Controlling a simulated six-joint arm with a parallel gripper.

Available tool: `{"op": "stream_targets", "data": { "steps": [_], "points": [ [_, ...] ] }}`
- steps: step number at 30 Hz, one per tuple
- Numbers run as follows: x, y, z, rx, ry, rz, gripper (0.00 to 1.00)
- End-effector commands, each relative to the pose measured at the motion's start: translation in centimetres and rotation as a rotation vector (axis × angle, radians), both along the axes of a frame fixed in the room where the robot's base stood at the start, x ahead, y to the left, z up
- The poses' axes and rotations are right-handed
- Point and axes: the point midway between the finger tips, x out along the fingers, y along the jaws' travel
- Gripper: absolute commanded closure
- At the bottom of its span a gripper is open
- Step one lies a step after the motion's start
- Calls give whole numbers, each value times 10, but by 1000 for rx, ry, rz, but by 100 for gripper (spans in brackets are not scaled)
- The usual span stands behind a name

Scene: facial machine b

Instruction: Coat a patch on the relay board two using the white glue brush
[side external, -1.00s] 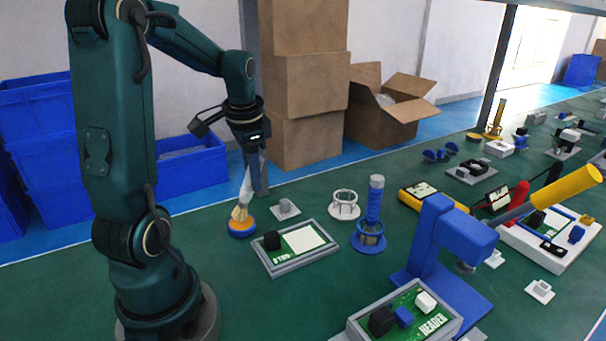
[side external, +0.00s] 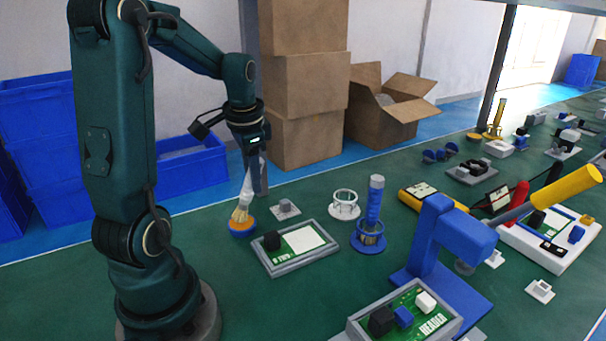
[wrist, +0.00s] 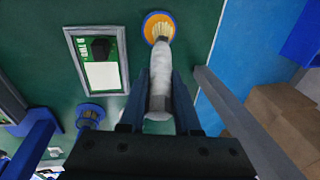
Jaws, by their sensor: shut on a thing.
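My gripper (side external: 257,172) is shut on the white glue brush (side external: 247,187), which hangs bristles-down, slightly tilted. In the wrist view, my gripper (wrist: 160,88) has its dark fingers on both sides of the white handle (wrist: 159,68). The pale bristles are at the orange inside of a round blue-rimmed glue pot (side external: 241,231), also in the wrist view (wrist: 149,27). A framed green board (side external: 296,243) with a black block and a white patch lies right of the pot; it also shows in the wrist view (wrist: 104,75). Its small label is not clearly readable.
A blue cylinder in a ring stand (side external: 374,205) and an empty white ring holder (side external: 344,203) stand beyond the board. A blue press-like stand (side external: 440,245) and a board marked HEADER (side external: 408,318) are at front right. Bare green table lies in front of the framed board.

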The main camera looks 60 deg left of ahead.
Motion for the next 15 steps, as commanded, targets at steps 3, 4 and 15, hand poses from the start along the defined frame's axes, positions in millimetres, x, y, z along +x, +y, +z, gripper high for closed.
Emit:
{"op": "stream_targets", "data": {
  "steps": [3,4,15],
  "points": [
    [0,0,-2,0,1,0,100],
    [0,0,-2,-1,1,0,100],
    [0,0,-6,0,1,0,100]
  ]
}}
